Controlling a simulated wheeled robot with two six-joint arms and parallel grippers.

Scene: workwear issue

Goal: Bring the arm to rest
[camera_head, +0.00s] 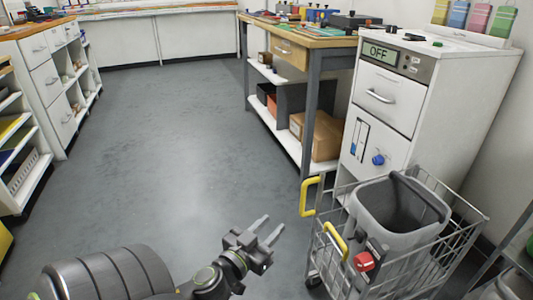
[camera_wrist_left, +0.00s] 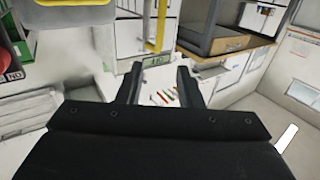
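My left arm comes in from the bottom left of the head view. Its gripper (camera_head: 271,227) is held over the grey floor (camera_head: 170,130), left of the wire cart. The two fingers stand apart with nothing between them. In the left wrist view the fingers of this gripper (camera_wrist_left: 158,80) are also apart and empty. My right arm and gripper are in neither view.
A wire cart (camera_head: 472,220) with yellow handles (camera_head: 309,196) holds a grey bin (camera_head: 385,205). Behind it stands a white cabinet (camera_head: 455,100) with a display reading OFF. A workbench (camera_head: 312,90) stands beyond. Shelves (camera_head: 30,165) line the left. The middle floor is clear.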

